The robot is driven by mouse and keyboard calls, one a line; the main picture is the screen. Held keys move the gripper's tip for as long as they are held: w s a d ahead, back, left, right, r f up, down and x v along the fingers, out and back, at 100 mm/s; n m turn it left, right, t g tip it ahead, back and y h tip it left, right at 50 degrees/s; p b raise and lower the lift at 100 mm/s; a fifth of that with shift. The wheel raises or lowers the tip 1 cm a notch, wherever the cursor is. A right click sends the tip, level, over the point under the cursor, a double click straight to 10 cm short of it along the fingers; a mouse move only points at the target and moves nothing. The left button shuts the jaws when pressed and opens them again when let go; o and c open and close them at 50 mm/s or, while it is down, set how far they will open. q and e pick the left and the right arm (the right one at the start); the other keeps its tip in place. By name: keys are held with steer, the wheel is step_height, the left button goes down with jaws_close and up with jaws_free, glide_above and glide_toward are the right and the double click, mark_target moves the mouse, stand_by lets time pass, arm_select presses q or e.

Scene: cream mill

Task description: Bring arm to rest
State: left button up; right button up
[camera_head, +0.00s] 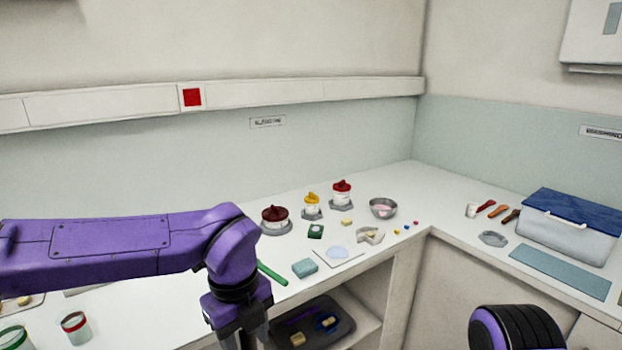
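My purple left arm comes in from the left edge and bends down at its wrist. The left gripper (243,340) points down at the bottom edge, in front of the counter's front edge. Its fingertips are cut off by the frame, so I cannot tell whether it is open or holds anything. Of my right arm only a purple and black rounded link shows at the bottom right. The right gripper is out of view.
The white counter (300,246) carries lidded jars (276,218), a metal bowl (383,208), a teal block (305,268) and a green stick (272,273). A dark tray (340,322) sits on the shelf below. A blue-lidded cooler (568,228) stands right.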

arm_select(q)
steer(key=w+a+f+m+t+y, duration=0.2)
steer(key=w+a+f+m+t, duration=0.15)
steer(key=f+m, duration=0.4)
steer(key=w+a+f+m+t+y, duration=0.35)
steer(key=f+m, duration=0.25)
steer(key=m, duration=0.3)
steer(key=s+a+f+m+h, duration=0.1)
steer(key=s+a+f+m, duration=0.15)
steer(key=f+m, duration=0.35)
steer(key=s+a+f+m, duration=0.2)
steer(key=s+f+m, duration=0.2)
steer(key=f+m, duration=0.15)
steer(key=s+a+f+m+g, duration=0.1)
steer(key=s+a+f+m, duration=0.3)
steer(key=s, duration=0.6)
steer(key=s+a+f+m+g, duration=0.2)
steer(key=s+a+f+m, duration=0.2)
steer(key=s, duration=0.6)
step_height(320, 180, down, 4)
steer(key=shift+r+m+h, duration=0.2)
steer(key=shift+m+h, duration=0.25)
steer(key=shift+m, duration=0.65)
